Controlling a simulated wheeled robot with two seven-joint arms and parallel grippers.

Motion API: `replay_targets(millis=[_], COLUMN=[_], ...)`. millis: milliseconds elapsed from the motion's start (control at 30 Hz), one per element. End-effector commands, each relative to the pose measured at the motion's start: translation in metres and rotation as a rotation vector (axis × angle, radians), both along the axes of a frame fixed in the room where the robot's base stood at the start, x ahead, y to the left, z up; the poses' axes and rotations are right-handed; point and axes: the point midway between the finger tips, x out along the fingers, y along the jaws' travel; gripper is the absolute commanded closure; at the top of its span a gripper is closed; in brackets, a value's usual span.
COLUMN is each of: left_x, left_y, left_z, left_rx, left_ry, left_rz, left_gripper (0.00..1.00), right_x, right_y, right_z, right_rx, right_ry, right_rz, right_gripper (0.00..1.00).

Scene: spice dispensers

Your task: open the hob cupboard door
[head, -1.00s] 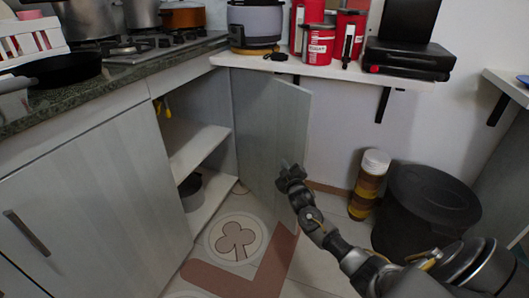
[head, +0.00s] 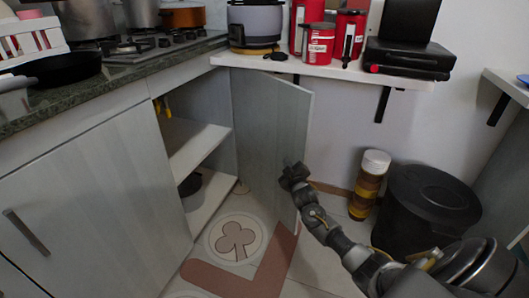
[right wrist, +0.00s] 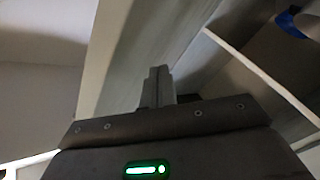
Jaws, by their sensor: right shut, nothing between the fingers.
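The hob cupboard door (head: 268,130) is a pale grey panel standing wide open, swung out to the right of the cupboard opening (head: 195,125). Shelves show inside the cupboard. My right gripper (head: 287,168) is at the door's lower part, near its free edge. In the right wrist view the shut fingers (right wrist: 158,85) are together, with a pale panel (right wrist: 135,60) close behind them. I cannot tell whether they touch it. My left gripper is not in view.
A closed cupboard door (head: 95,210) stands at the left. A black bin (head: 425,205) and a brown jar with a white lid (head: 370,185) stand on the floor to the right. A white wall shelf (head: 340,72) with red canisters (head: 318,45) hangs above the open door.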

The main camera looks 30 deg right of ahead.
Motion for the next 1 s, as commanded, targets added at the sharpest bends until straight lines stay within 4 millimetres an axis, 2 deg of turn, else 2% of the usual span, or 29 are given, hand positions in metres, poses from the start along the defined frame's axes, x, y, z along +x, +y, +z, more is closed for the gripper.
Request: replay_targets(millis=[500, 1000], left_x=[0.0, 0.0], left_y=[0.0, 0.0], left_z=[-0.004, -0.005], left_rx=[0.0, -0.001], left_ry=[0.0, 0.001], left_rz=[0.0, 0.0], left_gripper=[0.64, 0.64], right_x=[0.002, 0.003], right_y=[-0.028, -0.032], right_z=[0.0, 0.0], right_rx=[0.0, 0.0], right_ry=[0.0, 0.0], right_rz=[-0.001, 0.0], right_gripper=[1.0, 1.0])
